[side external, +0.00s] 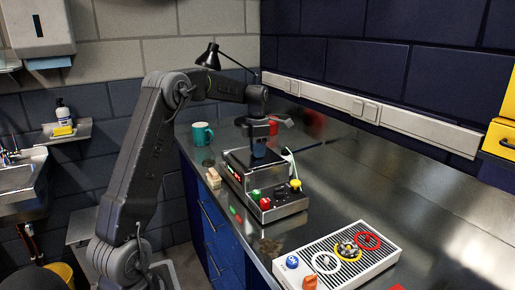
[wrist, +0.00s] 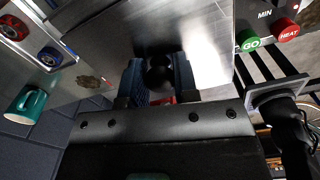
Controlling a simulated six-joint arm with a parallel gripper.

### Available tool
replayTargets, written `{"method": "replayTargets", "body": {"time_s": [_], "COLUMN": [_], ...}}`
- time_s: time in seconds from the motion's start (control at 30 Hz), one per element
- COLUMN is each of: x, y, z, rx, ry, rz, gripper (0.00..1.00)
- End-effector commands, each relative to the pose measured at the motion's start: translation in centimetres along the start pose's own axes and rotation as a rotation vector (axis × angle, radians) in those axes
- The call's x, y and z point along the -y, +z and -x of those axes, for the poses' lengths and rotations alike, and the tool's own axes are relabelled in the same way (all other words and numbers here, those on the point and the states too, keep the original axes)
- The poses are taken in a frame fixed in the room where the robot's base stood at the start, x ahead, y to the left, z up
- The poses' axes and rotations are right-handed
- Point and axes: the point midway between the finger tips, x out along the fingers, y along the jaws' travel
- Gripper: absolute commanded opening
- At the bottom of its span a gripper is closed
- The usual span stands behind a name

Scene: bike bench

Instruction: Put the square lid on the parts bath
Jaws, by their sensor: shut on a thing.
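The parts bath (side external: 273,211) is a steel box on the bench with green, red and yellow controls on its front. Its GO button (wrist: 248,41) and HEAT button (wrist: 287,30) show at the right of the wrist view. My gripper (side external: 259,147) points down over the bath. In the wrist view its blue fingers (wrist: 160,75) are shut on a dark round knob. A shiny flat steel surface (wrist: 150,28), seemingly the square lid, spreads beyond the knob. In the side view the gripper hides part of the bath top. I cannot tell whether the lid touches the bath.
A teal mug (side external: 202,134) stands behind the bath, and a small tan block (side external: 213,178) lies left of it. A ribbed white box (side external: 338,257) with coloured rings lies at the front. A black lamp (side external: 210,57) stands at the back.

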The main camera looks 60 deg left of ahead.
Motion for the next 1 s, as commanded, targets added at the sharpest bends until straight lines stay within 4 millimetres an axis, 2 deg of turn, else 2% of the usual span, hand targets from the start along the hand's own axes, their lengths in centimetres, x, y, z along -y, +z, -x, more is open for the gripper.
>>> {"method": "replayTargets", "body": {"time_s": [0.37, 0.4, 0.6, 0.7, 1.0], "x": [0.0, 0.0, 0.0, 0.0, -0.02], "y": [0.0, 0.0, 0.0, 0.0, 0.02], "z": [-0.56, -0.56, -0.55, -0.55, -0.19], "rx": [0.0, 0.0, 0.0, 0.0, 0.001], "ry": [0.0, 0.0, 0.0, 0.0, 0.001], "rz": [0.0, 0.0, 0.0, 0.0, 0.0], "gripper": [0.0, 0.3, 0.49, 0.57, 0.57]}}
